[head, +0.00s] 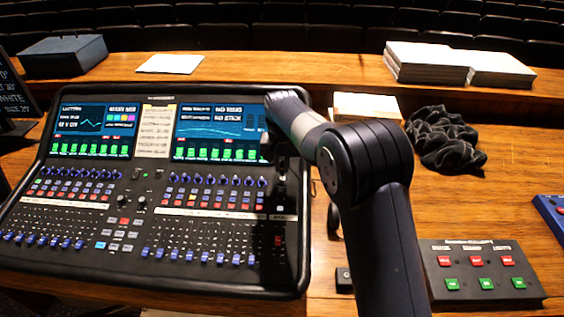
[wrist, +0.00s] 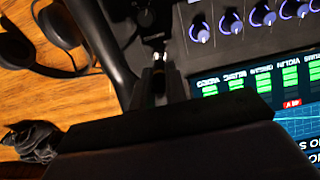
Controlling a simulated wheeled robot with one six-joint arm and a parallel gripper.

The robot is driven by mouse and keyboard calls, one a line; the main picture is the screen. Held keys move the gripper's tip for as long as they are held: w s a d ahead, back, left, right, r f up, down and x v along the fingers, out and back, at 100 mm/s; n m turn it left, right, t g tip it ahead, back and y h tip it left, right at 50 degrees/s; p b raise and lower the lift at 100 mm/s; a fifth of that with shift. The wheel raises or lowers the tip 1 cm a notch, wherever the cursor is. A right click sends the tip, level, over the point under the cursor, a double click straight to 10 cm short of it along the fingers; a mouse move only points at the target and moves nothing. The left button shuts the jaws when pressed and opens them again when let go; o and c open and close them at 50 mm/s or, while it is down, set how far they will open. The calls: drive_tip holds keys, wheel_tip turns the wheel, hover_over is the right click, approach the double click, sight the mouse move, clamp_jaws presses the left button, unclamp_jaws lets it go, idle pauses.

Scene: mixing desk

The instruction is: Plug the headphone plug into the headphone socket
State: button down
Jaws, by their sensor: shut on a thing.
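My gripper (wrist: 158,82) is shut on the headphone plug (wrist: 158,62), a small dark piece with a pale gold glint between the fingers in the wrist view. The gripper is over the right-hand strip of the mixing desk (head: 293,262), beside the right screen. In the head view the arm and wrist largely hide the plug. The headphone socket cannot be made out clearly; a small grey fitting (wrist: 146,16) shows on the desk beyond the fingertips. Black headphones (wrist: 62,25) lie on the wood beside the desk, mostly hidden by my arm in the head view.
A button box (head: 482,272) with red and green keys sits at the lower right. A crumpled black cloth (head: 445,140) lies behind it. Paper stacks (head: 428,62) and a dark box (head: 62,56) stand on the rear ledge. Knobs (wrist: 232,22) are close to the gripper.

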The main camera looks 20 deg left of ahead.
drive_tip(key=shift+f, duration=0.1)
drive_tip(key=shift+f, duration=0.35)
drive_tip(key=shift+f, duration=0.25)
idle(2.6)
drive_tip(key=c, duration=1.4)
unclamp_jaws()
drive_tip(key=shift+r, duration=0.1)
drive_tip(key=r, duration=0.7)
drive_tip(key=s+r, duration=0.1)
drive_tip(key=r, duration=0.2)
drive_tip(key=shift+d+r+b, duration=0.1)
drive_tip(key=shift+r+b, duration=0.25)
drive_tip(key=shift+b, duration=0.05)
drive_tip(key=shift+f, duration=0.15)
drive_tip(key=f, duration=0.3)
drive_tip(key=f+p, duration=0.1)
drive_tip(key=f, duration=0.3)
drive_tip(key=w+f, duration=0.1)
drive_tip(key=f, duration=0.2)
drive_tip(key=shift+f, duration=0.2)
drive_tip(key=shift+r, duration=0.1)
